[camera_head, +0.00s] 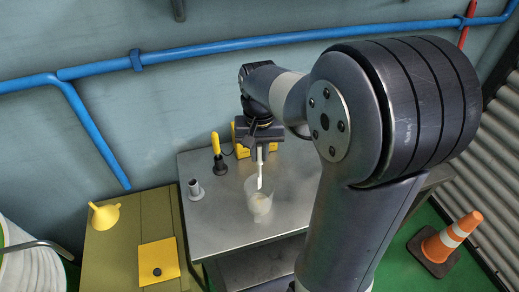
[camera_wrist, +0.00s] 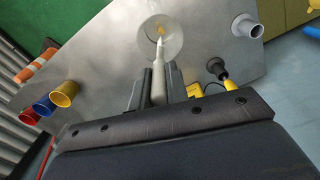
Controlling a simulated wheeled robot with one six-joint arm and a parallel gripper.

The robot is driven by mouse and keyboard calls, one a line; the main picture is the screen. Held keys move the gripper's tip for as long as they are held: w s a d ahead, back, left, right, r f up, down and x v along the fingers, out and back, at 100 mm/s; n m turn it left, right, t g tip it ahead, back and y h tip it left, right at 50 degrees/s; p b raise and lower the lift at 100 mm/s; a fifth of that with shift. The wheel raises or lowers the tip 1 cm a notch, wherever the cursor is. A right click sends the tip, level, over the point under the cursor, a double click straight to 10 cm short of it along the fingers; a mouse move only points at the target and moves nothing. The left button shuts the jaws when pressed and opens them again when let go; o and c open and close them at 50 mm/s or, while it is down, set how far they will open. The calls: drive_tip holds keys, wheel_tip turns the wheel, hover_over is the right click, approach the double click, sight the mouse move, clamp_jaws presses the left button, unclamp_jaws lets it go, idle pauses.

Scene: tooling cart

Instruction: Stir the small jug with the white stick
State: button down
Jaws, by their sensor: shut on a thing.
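The small jug (camera_head: 262,206) is a translucent vessel standing on the grey metal cart top, with something yellowish inside; it also shows in the wrist view (camera_wrist: 171,29). My gripper (camera_wrist: 155,89) is shut on the white stick (camera_wrist: 158,76). The stick (camera_head: 259,169) points down from the jaws (camera_head: 259,143), and its tip is at the jug's mouth. Whether the tip is inside the jug or just above it I cannot tell.
The cart top (camera_head: 225,222) also holds a grey cup (camera_head: 196,190) and a yellow-handled tool in a dark holder (camera_head: 220,165). Red, blue and yellow cups (camera_wrist: 63,93) stand on the far side. A yellow funnel (camera_head: 104,215) sits on the neighbouring bench. An orange cone (camera_head: 448,243) stands on the floor.

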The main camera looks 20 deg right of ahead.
sight(260, 176)
drive_tip(key=shift+f+b, duration=2.9)
drive_tip(key=shift+f, duration=1.55)
